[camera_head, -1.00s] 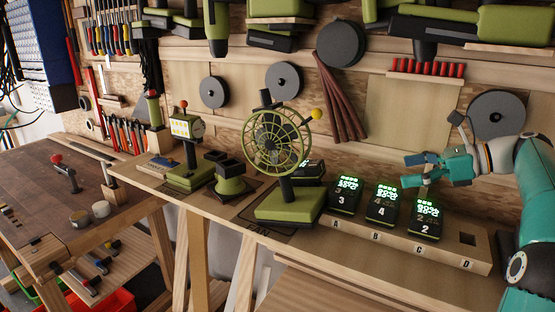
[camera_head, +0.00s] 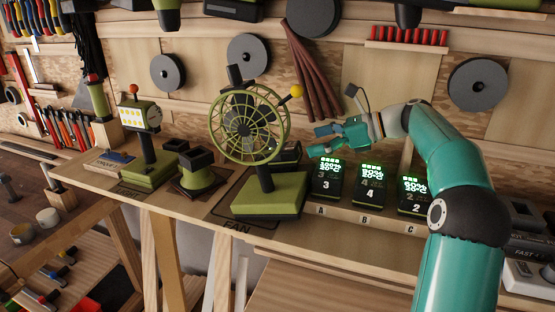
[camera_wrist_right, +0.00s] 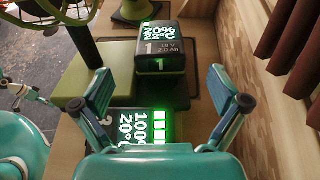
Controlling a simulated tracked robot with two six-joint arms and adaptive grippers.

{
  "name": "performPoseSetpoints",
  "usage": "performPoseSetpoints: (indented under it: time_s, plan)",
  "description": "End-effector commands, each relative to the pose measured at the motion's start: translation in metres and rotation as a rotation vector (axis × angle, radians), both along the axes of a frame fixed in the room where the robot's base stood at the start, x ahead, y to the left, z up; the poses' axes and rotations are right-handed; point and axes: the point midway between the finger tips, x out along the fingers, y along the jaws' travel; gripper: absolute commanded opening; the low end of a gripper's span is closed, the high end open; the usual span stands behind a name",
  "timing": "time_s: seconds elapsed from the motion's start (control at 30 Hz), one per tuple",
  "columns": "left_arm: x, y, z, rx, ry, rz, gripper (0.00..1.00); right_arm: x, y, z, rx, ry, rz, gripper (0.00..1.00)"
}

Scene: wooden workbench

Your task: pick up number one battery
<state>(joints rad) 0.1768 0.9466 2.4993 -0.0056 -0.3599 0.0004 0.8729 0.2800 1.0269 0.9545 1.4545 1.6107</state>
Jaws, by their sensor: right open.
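The number one battery (camera_wrist_right: 160,62) is a dark block with a lit green display reading 20% and 22°C. In the head view it is the dark block (camera_head: 288,152) partly hidden behind the fan (camera_head: 262,165). My right gripper (camera_head: 318,141) is open and empty, just right of that block and above battery 3 (camera_head: 326,183). In the right wrist view the spread fingers (camera_wrist_right: 157,95) frame battery 1, which lies beyond their tips. Battery 3 shows below them there. My left gripper is not in the head view; teal parts at the wrist view's left edge are unclear.
Battery 4 (camera_head: 368,188) and battery 2 (camera_head: 412,197) stand in the slotted wooden holder (camera_head: 340,211). The fan's green base is close to battery 1. Dark brown strips (camera_head: 318,70) hang on the wall behind. A green stand (camera_head: 197,172) sits left of the fan.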

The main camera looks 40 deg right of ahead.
Motion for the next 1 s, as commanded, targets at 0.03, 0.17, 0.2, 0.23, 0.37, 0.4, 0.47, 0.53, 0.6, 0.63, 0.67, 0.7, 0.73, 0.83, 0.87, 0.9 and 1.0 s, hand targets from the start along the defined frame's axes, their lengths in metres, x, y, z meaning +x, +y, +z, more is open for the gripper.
performPoseSetpoints:
  time_s: [0.03, 0.17, 0.2, 0.23, 0.37, 0.4, 0.47, 0.53, 0.6, 0.63, 0.67, 0.7, 0.73, 0.83, 0.87, 0.9, 1.0]
  plan:
    - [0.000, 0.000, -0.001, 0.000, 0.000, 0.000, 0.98, 0.007, 0.005, -0.004, 0.001, 0.000, 0.002, 0.98]
    - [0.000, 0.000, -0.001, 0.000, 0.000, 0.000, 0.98, 0.017, 0.010, -0.009, -0.001, 0.001, 0.000, 0.98]
    - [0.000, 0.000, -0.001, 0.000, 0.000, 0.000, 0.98, 0.018, 0.011, -0.010, -0.001, 0.001, -0.001, 0.98]
    - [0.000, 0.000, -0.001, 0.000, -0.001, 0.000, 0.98, 0.019, 0.012, -0.010, -0.001, 0.000, -0.002, 0.98]
    - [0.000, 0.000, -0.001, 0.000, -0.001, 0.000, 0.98, 0.025, 0.015, -0.013, -0.001, 0.000, -0.002, 0.98]
    - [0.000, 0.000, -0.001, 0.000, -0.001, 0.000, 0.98, 0.029, 0.018, -0.015, 0.000, 0.000, 0.000, 0.98]
    - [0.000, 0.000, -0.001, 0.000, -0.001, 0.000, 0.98, 0.036, 0.022, -0.018, 0.001, 0.000, 0.000, 0.98]
    - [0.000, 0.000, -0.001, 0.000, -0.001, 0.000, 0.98, 0.045, 0.028, -0.022, 0.000, 0.000, 0.001, 0.98]
    - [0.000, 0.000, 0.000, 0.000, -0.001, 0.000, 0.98, 0.053, 0.032, -0.026, 0.001, 0.001, 0.001, 0.98]
    - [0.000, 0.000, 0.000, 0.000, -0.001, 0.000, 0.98, 0.056, 0.034, -0.027, 0.000, 0.000, 0.000, 0.98]
    - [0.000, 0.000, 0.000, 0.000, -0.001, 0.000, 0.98, 0.058, 0.035, -0.029, 0.000, 0.000, 0.000, 0.98]
    - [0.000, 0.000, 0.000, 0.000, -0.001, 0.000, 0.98, 0.061, 0.037, -0.030, 0.000, 0.000, -0.001, 0.98]
    - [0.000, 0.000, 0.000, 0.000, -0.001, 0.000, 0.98, 0.062, 0.037, -0.031, -0.001, 0.000, -0.002, 0.98]
    - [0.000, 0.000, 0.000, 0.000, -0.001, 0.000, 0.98, 0.064, 0.039, -0.032, -0.001, -0.001, -0.003, 0.98]
    - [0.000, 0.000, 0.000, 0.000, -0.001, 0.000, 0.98, 0.064, 0.039, -0.032, -0.001, -0.001, -0.003, 0.98]
    - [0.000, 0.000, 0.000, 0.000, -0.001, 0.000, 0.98, 0.064, 0.038, -0.032, -0.001, -0.001, -0.004, 0.98]
    - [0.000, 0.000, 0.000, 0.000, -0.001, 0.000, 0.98, 0.064, 0.038, -0.032, -0.001, -0.001, -0.003, 0.98]
